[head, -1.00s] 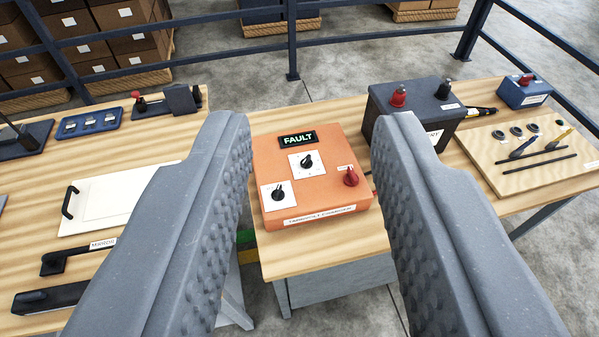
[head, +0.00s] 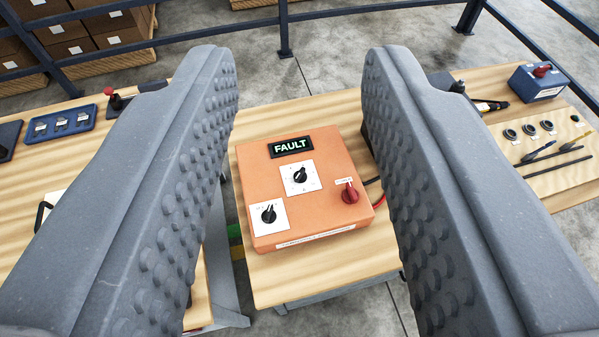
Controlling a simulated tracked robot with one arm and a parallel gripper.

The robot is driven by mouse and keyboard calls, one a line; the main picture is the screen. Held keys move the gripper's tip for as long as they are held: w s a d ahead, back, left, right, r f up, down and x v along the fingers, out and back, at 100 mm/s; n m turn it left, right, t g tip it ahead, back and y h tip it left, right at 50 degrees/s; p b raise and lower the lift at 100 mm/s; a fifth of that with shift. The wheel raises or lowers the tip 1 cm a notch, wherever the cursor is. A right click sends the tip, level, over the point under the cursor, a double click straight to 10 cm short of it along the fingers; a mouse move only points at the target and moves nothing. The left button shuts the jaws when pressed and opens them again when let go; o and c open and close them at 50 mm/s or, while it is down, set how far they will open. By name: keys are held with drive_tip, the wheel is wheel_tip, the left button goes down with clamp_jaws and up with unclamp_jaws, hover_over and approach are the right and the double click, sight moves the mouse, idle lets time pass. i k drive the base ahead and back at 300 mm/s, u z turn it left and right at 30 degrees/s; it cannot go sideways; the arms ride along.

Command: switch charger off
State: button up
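The orange charger (head: 300,222) lies on a wooden table, in the gap between my gripper's fingers. Its display (head: 291,146) reads FAULT. Two black knobs on white plates show on its top: an upper knob (head: 300,175) and a lower left knob (head: 268,214). A red knob (head: 350,194) with a small white label sits at its right side. My gripper (head: 300,75) is open and empty, with the charger below and between its fingers. The marks around the knobs are too small to read.
A dark battery is mostly hidden behind the right finger; cables (head: 376,200) run from the charger's right side. A blue box (head: 537,80) and a tool board (head: 550,190) lie at right. A blue tray (head: 62,124) is at left. A railing (head: 283,30) stands behind.

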sight(350, 196)
drive_tip(key=z, duration=0.35)
drive_tip(key=k, duration=1.3)
drive_tip(key=u, duration=0.35)
drive_tip(key=i, duration=2)
drive_tip(key=z, duration=0.6)
